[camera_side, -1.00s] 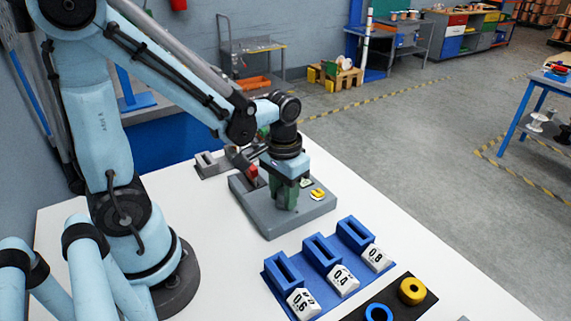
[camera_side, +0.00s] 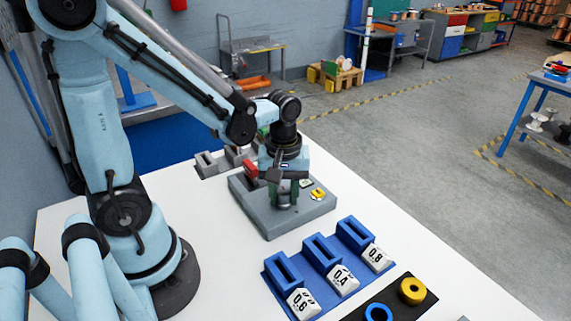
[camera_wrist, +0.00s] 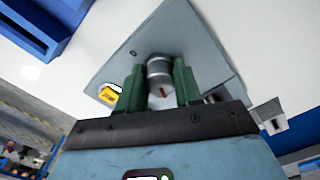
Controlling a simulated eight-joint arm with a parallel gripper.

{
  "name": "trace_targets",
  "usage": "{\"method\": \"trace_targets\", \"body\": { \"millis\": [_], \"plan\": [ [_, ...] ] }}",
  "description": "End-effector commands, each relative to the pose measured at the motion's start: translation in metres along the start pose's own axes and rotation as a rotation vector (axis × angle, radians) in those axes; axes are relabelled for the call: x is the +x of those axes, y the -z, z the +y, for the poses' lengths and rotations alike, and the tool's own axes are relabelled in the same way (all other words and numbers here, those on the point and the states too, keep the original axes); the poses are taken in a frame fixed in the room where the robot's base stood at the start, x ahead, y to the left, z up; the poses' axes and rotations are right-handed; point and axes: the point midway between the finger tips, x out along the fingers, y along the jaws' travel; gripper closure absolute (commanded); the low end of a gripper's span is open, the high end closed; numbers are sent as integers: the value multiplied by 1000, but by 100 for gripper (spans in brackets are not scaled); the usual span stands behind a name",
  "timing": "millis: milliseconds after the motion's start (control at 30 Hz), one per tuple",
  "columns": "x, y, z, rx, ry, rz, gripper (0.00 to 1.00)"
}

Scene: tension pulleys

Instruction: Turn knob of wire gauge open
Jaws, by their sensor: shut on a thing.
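The wire gauge is a grey wedge-topped block (camera_side: 262,208) on the white table, with a yellow piece on its top. Its knob is a grey cylinder (camera_wrist: 160,76) with a small red mark, seen in the wrist view. My gripper (camera_wrist: 160,90) has green fingers on both sides of the knob and is shut on it. In the side view the gripper (camera_side: 286,198) points straight down onto the block, and the knob shows below between the fingers.
Blue slotted holders (camera_side: 320,252) with labels 0.6, 0.4 and 0.8 stand in front of the gauge. A yellow ring (camera_side: 412,291) and a blue ring (camera_side: 378,313) lie on a dark mat. A grey slotted holder (camera_side: 207,164) stands behind.

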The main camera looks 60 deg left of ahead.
Motion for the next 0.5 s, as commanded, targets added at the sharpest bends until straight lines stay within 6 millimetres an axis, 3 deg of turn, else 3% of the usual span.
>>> {"method": "trace_targets", "body": {
  "millis": [500],
  "plan": [
    [0, -1, 0, -83, 1, -3, 96]
  ]
}}
